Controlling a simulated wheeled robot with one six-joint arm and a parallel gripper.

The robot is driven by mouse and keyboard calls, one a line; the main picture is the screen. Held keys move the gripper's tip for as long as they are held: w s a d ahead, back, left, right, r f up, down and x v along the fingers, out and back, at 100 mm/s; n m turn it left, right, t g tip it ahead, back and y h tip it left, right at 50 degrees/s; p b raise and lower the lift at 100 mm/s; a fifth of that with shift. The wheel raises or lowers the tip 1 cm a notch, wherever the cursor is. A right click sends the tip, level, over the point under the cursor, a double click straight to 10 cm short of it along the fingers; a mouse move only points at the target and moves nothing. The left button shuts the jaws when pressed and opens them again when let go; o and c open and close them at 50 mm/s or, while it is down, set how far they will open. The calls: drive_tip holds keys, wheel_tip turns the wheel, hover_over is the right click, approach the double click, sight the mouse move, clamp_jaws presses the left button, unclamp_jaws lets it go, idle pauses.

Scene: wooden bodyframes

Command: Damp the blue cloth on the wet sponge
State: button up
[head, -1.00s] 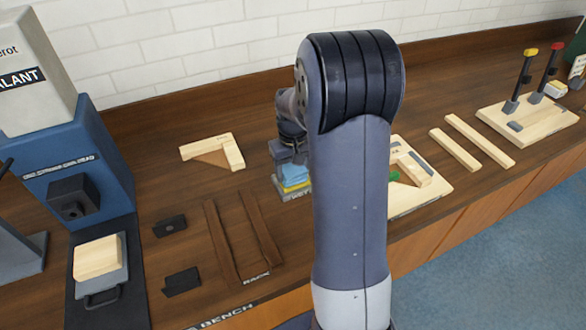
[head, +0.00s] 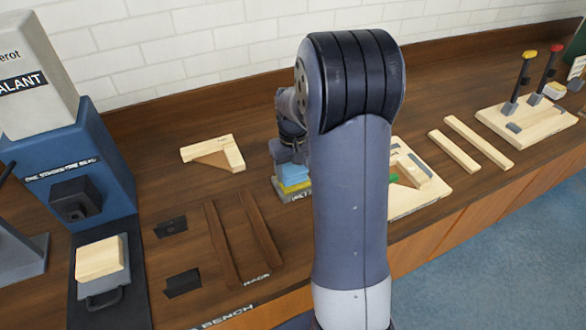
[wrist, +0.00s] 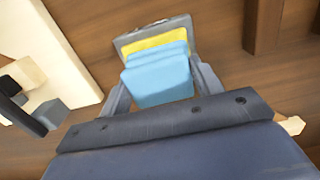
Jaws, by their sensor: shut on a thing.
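The blue cloth (head: 293,173) is a folded pale-blue block, held between the fingers of my gripper (wrist: 160,92). It also shows in the wrist view (wrist: 158,82), with a finger at each side. My gripper is shut on it. The yellow sponge (head: 297,187) lies in a small grey tray (head: 296,197) with a partly hidden label. In the wrist view the sponge (wrist: 153,44) shows just beyond the cloth. The cloth is over the sponge and covers part of it. I cannot tell whether they touch. My arm hides the right side of the tray in the head view.
Two dark rack rails (head: 262,229) lie left of the tray. A wooden corner piece (head: 213,153) lies behind left. A pale board with a wooden joint (head: 407,180) is to the right. A blue sealant machine (head: 70,175) stands at far left. Two light strips (head: 480,140) lie further right.

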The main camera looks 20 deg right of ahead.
sight(293, 169)
drive_tip(key=shift+r+p, duration=2)
drive_tip(key=shift+r, duration=1)
drive_tip(key=shift+f, duration=0.1)
